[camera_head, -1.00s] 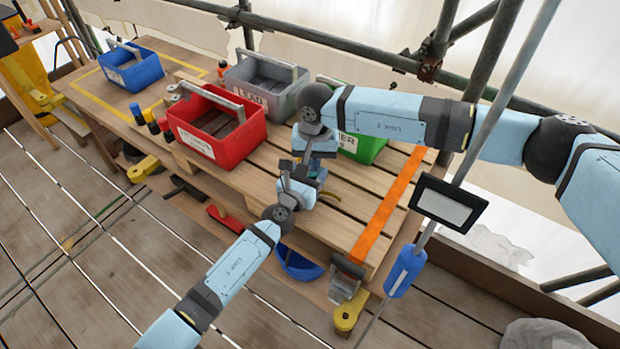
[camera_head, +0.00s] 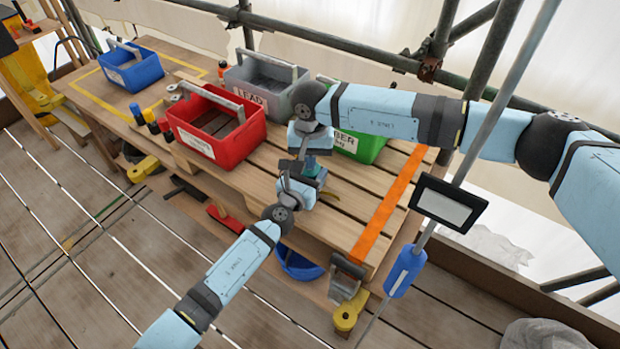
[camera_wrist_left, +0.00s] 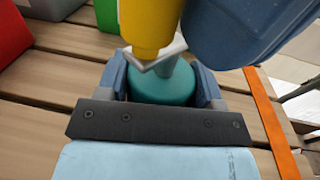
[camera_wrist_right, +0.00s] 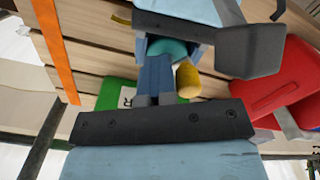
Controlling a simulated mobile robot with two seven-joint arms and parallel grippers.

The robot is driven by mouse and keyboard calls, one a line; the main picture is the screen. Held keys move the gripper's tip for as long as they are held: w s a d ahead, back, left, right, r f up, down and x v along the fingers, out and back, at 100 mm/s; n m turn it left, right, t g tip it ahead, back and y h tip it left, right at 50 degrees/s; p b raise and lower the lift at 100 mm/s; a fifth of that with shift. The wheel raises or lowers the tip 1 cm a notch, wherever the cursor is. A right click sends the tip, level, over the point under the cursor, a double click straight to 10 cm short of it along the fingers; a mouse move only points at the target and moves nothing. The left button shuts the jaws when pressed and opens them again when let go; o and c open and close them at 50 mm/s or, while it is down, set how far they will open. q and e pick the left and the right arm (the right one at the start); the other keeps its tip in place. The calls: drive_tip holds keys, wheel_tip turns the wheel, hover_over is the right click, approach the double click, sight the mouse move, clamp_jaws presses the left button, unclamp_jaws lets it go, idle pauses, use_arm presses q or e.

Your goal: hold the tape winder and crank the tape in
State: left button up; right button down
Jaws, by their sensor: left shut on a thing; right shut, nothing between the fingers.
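The tape winder is a teal rounded body (camera_wrist_left: 165,85) with a grey metal crank arm and a yellow knob (camera_wrist_left: 148,25). My left gripper (camera_wrist_left: 162,78) is shut on the teal body, one finger on each side, just above the slatted bench. The winder shows only in part in the head view (camera_head: 310,168), between my two wrists. My right gripper (camera_wrist_right: 157,75) is shut and empty. In the right wrist view its closed fingers are beside the yellow knob (camera_wrist_right: 187,80); I cannot tell whether they touch it. A yellow strip (camera_wrist_right: 122,19) lies near the winder.
A red crate (camera_head: 212,137), a grey crate (camera_head: 265,80), a green crate (camera_head: 362,147) and a blue crate (camera_head: 134,70) stand on the bench. An orange stripe (camera_head: 388,205) crosses its right end. A slanted pole with a blue sleeve (camera_head: 404,271) stands at the right.

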drive_tip(key=shift+s+a+r, duration=0.1)
drive_tip(key=shift+s+a, duration=0.15)
wheel_tip(320, 180, up, 7)
idle(1.0)
drive_tip(key=shift+d, duration=0.1)
drive_tip(key=shift+s+a+f, duration=0.1)
drive_tip(key=shift+f, duration=0.95)
drive_tip(key=shift+s+a+f, duration=0.1)
drive_tip(key=shift+f, duration=0.95)
drive_tip(key=shift+f, duration=0.1)
idle(1.1)
drive_tip(key=shift+f, duration=1.4)
